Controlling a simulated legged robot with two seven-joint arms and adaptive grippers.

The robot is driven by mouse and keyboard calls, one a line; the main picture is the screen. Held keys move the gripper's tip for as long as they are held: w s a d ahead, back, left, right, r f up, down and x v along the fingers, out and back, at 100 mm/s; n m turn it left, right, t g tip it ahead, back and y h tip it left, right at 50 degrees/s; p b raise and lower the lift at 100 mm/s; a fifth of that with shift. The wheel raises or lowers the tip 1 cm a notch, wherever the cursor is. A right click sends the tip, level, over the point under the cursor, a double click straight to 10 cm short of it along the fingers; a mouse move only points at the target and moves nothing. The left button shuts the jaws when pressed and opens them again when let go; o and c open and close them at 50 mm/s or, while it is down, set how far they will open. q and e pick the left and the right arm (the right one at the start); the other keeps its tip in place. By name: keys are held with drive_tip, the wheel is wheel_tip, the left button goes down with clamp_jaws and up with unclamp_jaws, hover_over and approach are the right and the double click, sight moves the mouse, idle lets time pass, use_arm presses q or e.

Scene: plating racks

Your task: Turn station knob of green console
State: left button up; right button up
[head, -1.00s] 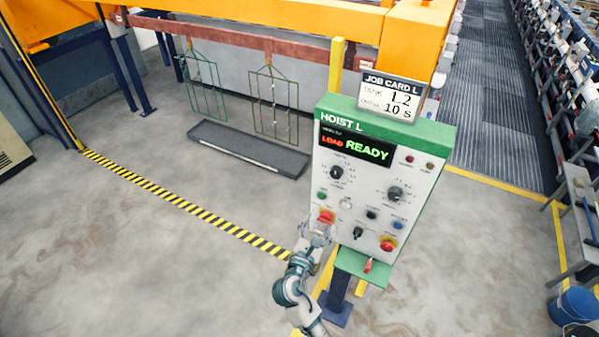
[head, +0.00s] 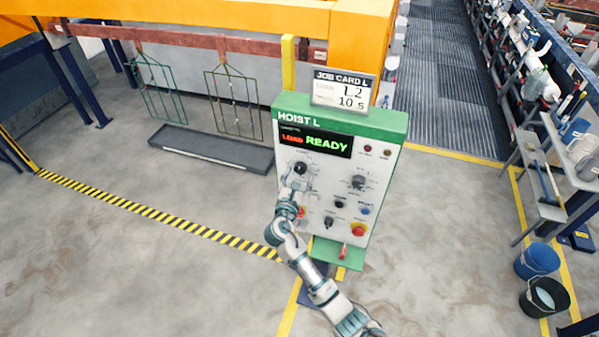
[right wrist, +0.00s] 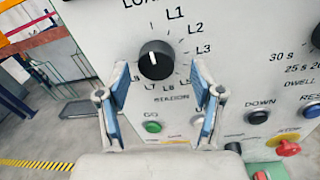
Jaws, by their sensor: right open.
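The green-edged console (head: 390,122), headed HOIST L, stands in the middle of the head view. Its station knob (head: 300,168) is black and round, at the upper left of the panel. In the right wrist view the knob (right wrist: 156,60) sits among labels such as L1, L2, L3, L7 and L8; I cannot tell surely which one its white mark points at. My right gripper (head: 296,186) is just below the knob in the head view. In the right wrist view its blue-padded fingers (right wrist: 162,88) are open, either side of and below the knob, with nothing between them.
The display (head: 315,142) reads LOAD READY and the job card (head: 343,90) reads L2, 10 s. The dwell knob (head: 358,182) and a red button (head: 358,230) are on the right of the panel. Buckets (head: 536,261) stand at right. The floor at left is clear.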

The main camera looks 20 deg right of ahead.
drive_tip(key=shift+w+d, duration=0.25)
drive_tip(key=shift+w, duration=0.25)
drive_tip(key=shift+a, duration=0.2)
drive_tip(key=shift+a, duration=0.1)
drive_tip(key=shift+r, duration=0.1)
drive_tip(key=c, duration=1.1)
drive_tip(key=shift+d, duration=0.2)
drive_tip(key=shift+c, duration=0.2)
